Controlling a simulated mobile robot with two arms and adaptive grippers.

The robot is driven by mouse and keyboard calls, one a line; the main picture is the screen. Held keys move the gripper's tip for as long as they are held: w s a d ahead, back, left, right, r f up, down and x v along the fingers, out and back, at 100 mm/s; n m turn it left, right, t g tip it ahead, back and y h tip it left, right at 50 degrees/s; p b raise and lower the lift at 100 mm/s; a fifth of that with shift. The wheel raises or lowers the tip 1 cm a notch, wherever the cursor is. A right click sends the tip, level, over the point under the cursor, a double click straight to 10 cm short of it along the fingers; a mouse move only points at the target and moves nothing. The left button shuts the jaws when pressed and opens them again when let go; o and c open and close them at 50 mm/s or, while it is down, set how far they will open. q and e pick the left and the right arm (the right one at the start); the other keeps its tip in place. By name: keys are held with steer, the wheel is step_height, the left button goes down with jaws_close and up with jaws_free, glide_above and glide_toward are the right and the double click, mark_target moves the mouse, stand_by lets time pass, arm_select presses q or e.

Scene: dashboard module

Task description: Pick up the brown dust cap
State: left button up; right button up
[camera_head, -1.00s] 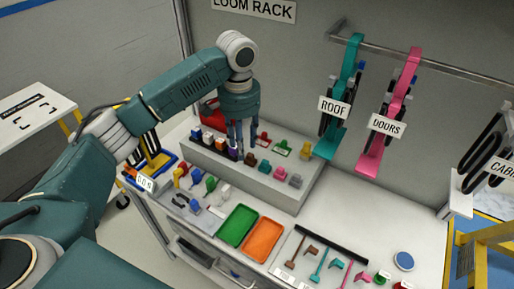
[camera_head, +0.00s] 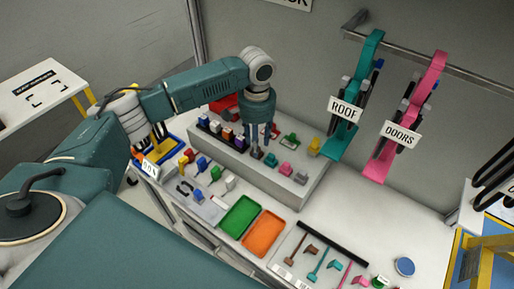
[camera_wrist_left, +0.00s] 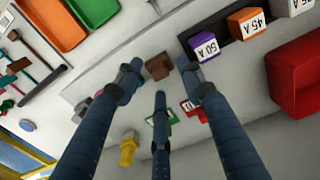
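The brown dust cap (camera_wrist_left: 158,66) sits on the grey raised shelf, between the tips of two of my left gripper's fingers in the left wrist view. In the left wrist view the gripper (camera_wrist_left: 160,80) is open and empty. I cannot tell the exact height of the fingertips above the cap. My right gripper is not in view.
Pink (camera_head: 284,169) and yellow (camera_head: 314,146) caps stand to the right on the shelf. Fuse blocks, including a purple one (camera_wrist_left: 204,46), stand close by in a black holder. Green (camera_head: 239,217) and orange (camera_head: 263,234) trays lie in front. A red bin (camera_wrist_left: 298,76) is behind.

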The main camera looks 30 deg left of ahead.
arm_select(q)
steer(key=shift+s+f, duration=0.1)
steer(key=shift+f, duration=0.9)
steer(key=c, duration=0.9)
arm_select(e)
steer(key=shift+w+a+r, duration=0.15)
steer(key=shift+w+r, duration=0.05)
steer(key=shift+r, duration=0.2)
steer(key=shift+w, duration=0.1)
